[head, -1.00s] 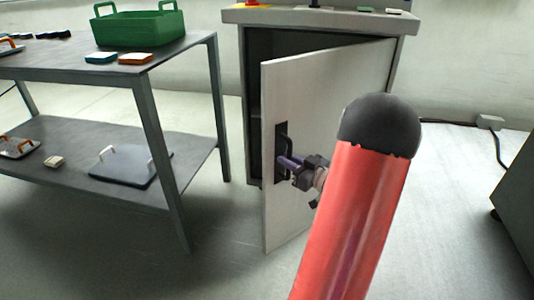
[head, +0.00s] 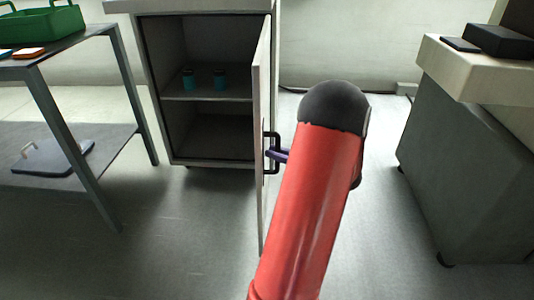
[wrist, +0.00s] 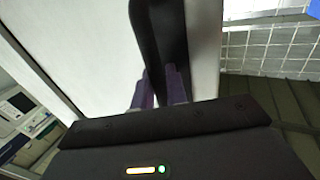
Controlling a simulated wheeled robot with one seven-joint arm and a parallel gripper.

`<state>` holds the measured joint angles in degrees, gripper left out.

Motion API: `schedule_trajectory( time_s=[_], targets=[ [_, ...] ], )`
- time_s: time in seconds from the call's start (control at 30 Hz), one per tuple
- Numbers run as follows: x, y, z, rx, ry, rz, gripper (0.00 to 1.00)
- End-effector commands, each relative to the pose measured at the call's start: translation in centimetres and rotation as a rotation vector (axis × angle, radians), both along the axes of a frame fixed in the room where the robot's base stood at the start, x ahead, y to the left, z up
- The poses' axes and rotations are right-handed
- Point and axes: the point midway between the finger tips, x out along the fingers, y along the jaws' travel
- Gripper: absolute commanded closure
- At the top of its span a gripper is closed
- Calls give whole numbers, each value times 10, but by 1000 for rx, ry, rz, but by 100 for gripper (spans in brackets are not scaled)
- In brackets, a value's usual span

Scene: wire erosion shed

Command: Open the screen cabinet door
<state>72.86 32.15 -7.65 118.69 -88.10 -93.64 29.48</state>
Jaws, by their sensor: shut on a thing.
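The screen cabinet (head: 157,80) stands at the upper middle of the head view with its inside exposed. Its door (head: 262,100) is hinged on the right and swung wide out, seen almost edge-on. A dark bar handle (head: 272,152) sits on the door's outer face. My gripper (head: 280,155) is at the handle from the right, mostly hidden behind my red arm. In the wrist view, the purple fingers (wrist: 159,86) close on the dark handle (wrist: 155,40) in front of the pale door (wrist: 95,50).
A grey table (head: 45,95) with a green crate (head: 42,22) is at the left. A dark grey cabinet (head: 465,150) stands at the right. The floor between is clear.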

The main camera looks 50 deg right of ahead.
Motion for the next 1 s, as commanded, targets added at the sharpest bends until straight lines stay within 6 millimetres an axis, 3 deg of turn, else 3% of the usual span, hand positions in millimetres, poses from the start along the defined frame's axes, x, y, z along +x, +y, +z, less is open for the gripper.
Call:
schedule_trajectory(
  time_s=[0.6, 0.63, 0.73, 1.0],
  targets=[
    [-8, -8, -1, 4, 2, 1, 100],
    [-8, -8, -1, 4, 2, 0, 82],
    [-8, -8, -1, 4, 2, 0, 69],
    [-8, -9, 0, 2, 1, -1, 67]
  ],
)
